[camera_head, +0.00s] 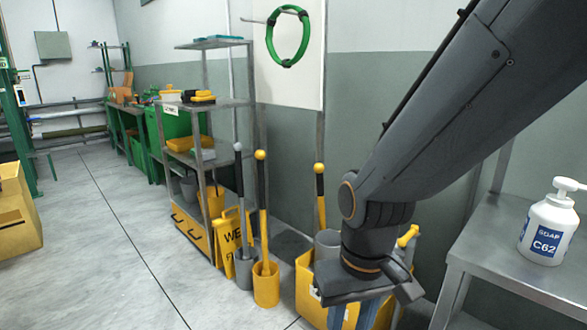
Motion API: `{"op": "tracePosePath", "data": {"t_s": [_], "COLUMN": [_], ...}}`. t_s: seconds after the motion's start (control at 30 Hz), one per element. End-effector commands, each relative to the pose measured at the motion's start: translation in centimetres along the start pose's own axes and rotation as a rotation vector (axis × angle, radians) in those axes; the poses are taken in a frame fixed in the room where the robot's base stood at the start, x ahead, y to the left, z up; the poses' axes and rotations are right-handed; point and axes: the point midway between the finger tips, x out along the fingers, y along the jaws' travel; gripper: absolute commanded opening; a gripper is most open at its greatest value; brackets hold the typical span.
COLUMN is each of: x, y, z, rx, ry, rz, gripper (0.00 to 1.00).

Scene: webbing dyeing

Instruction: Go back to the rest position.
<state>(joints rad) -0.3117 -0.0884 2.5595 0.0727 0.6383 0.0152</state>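My arm reaches in from the upper right and bends downward at its wrist. My gripper (352,318) points down at the bottom of the view, with two blue fingers partly cut off by the frame edge. The fingers appear spread apart, with yellow showing between them and no held object visible. It is in front of a yellow bin (309,296) that holds a grey cylinder and long-handled tools. A white soap bottle (549,228) labelled C62 stands upright on a metal table at the right, apart from my gripper.
The metal table (480,243) fills the lower right. A metal shelf (222,103), a yellow wet-floor sign (229,236) and a yellow bucket (266,287) stand left of the bin. A green ring (271,42) hangs on the wall.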

Motion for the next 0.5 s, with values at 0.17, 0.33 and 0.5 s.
{"op": "tracePosePath", "data": {"t_s": [0.17, 0.33, 0.5], "x": [-4.6, -8.0, -10.8], "y": [2.6, 5.0, 7.1], "z": [1.1, 2.2, 3.3], "rx": [0.077, 0.146, 0.204], "ry": [-0.006, -0.013, -0.019], "rz": [0.015, 0.028, 0.037], "gripper": [0.31, 0.31, 0.31]}}
